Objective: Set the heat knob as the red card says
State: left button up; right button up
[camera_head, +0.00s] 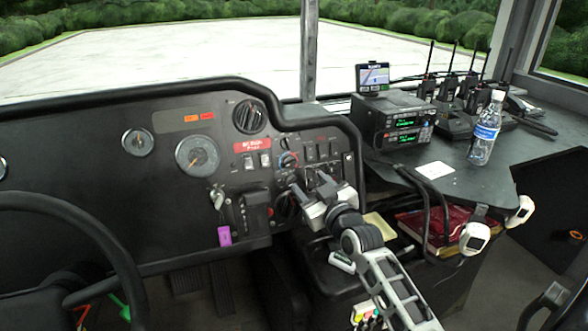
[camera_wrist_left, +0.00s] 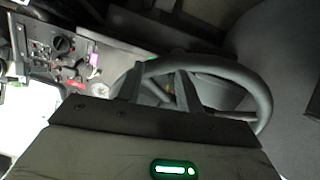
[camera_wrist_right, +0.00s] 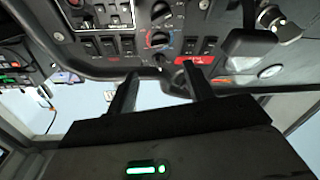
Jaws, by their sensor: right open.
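The heat knob (camera_head: 288,160) is a small dial with a red and blue arc on the dark dashboard. It also shows in the right wrist view (camera_wrist_right: 158,40); I cannot tell its pointer setting. The red card (camera_head: 252,145) with white lettering is left of the knob; its text is too small to read. In the right wrist view, the card (camera_wrist_right: 195,60) shows near a fingertip. My right gripper (camera_head: 306,182) is open and empty, in front of the panel just below the knob. My left gripper (camera_wrist_left: 157,82) is open and empty by the steering wheel, outside the head view.
The steering wheel (camera_head: 75,225) fills the lower left. A key with a purple tag (camera_head: 224,236) hangs below. The right ledge holds a radio (camera_head: 396,120), walkie-talkies and a water bottle (camera_head: 484,132).

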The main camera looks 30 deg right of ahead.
aim_at(291, 163)
jog(key=w, duration=0.3)
jog(key=w+d+b, duration=0.1)
jog(key=w, duration=0.5)
jog(key=shift+w+d, duration=0.2)
jog(key=shift+w, duration=0.15)
jog(key=shift+c, duration=0.3)
jog(key=c, duration=0.9)
